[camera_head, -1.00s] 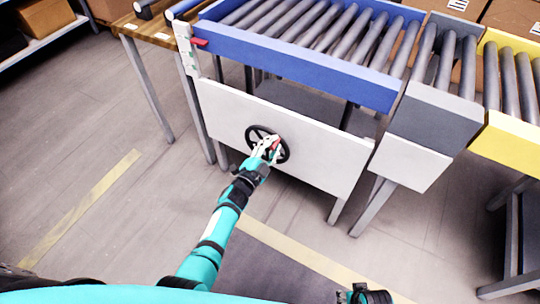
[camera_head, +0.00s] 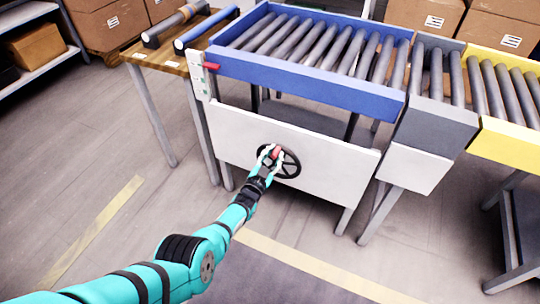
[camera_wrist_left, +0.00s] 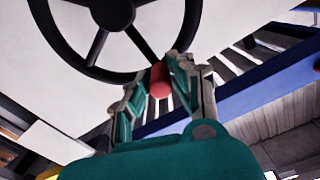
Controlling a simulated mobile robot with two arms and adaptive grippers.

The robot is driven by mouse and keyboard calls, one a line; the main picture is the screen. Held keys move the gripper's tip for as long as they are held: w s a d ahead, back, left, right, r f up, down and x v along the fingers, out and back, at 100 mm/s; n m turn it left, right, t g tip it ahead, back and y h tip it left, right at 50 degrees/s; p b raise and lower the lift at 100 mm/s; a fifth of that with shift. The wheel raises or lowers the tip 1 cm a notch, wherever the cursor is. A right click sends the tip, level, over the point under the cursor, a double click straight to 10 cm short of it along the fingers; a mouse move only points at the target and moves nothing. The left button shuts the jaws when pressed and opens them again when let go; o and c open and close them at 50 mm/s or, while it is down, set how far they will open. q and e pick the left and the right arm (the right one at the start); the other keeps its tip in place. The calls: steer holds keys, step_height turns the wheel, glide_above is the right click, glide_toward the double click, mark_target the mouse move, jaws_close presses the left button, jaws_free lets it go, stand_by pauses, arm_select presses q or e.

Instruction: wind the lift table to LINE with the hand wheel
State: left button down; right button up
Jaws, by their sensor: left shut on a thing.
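The black hand wheel (camera_head: 292,166) is mounted on the white front panel of the lift table. Its rim and spokes also show in the left wrist view (camera_wrist_left: 98,45). My left gripper (camera_head: 271,154) is shut on the wheel's red handle (camera_wrist_left: 159,80), at the upper left of the wheel in the head view. The lift table (camera_head: 300,75) has a blue frame with grey rollers on top. A red pointer (camera_head: 211,66) sits by a pale scale strip (camera_head: 202,88) at its left corner; the scale's marks are too small to read. My right gripper is not in view.
A grey roller section (camera_head: 432,125) and a yellow conveyor (camera_head: 510,140) stand to the right. A wooden table (camera_head: 170,60) holding rollers stands at the left. Cardboard boxes (camera_head: 425,18) are behind. The floor in front is clear.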

arm_select(q)
steer(key=shift+a+f, duration=0.1)
steer(key=shift+f, duration=0.1)
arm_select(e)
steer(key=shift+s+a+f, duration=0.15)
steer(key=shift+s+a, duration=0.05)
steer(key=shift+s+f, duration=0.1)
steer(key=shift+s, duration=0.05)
arm_select(q)
steer(key=c, duration=1.2)
jaws_free()
steer(key=shift+o, duration=0.2)
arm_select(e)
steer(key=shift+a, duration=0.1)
arm_select(q)
steer(key=shift+r, duration=0.1)
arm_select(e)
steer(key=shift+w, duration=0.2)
